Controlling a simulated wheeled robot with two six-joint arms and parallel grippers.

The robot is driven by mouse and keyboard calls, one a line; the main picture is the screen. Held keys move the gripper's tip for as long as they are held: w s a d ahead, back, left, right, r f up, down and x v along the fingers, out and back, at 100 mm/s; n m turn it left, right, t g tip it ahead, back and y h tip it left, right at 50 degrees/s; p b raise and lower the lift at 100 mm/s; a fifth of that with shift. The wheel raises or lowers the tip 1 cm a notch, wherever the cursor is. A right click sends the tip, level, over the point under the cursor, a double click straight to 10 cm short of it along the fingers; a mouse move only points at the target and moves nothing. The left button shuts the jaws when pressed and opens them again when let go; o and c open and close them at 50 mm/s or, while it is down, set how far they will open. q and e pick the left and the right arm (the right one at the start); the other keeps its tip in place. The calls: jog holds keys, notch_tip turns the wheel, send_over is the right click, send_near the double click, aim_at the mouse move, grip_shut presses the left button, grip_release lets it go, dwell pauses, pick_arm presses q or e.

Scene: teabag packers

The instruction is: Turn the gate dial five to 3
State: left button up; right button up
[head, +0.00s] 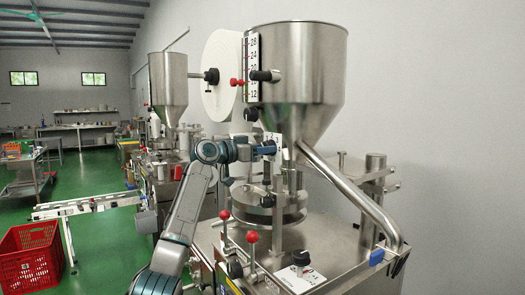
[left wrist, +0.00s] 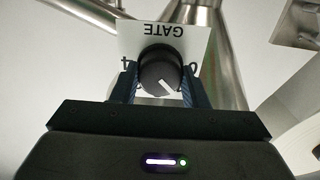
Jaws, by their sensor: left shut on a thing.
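The gate dial (left wrist: 158,76) is a round black knob with a white pointer line on its face. It sits on a white plate (left wrist: 160,38) marked GATE, which appears upside down in the left wrist view. A 4 shows left of the dial and part of another figure shows at its right; the rest of the scale is hidden. My left gripper (head: 268,148) reaches the plate below the large steel hopper (head: 300,75), and its blue fingers are shut on the dial from both sides. My right gripper is not in view.
A slanted steel tube (head: 350,195) runs down to the right of the hopper. Red-knobbed levers (head: 252,237) and a round steel turntable (head: 270,215) are below my left arm. A red crate (head: 30,258) stands on the green floor at left.

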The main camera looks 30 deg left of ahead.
pick_arm(q)
jog(key=o, duration=1)
jog(key=shift+c, duration=0.2)
jog(key=b+v, duration=0.5)
jog(key=v, duration=0.5)
jog(key=shift+s+a, duration=0.15)
jog(key=shift+s, duration=0.15)
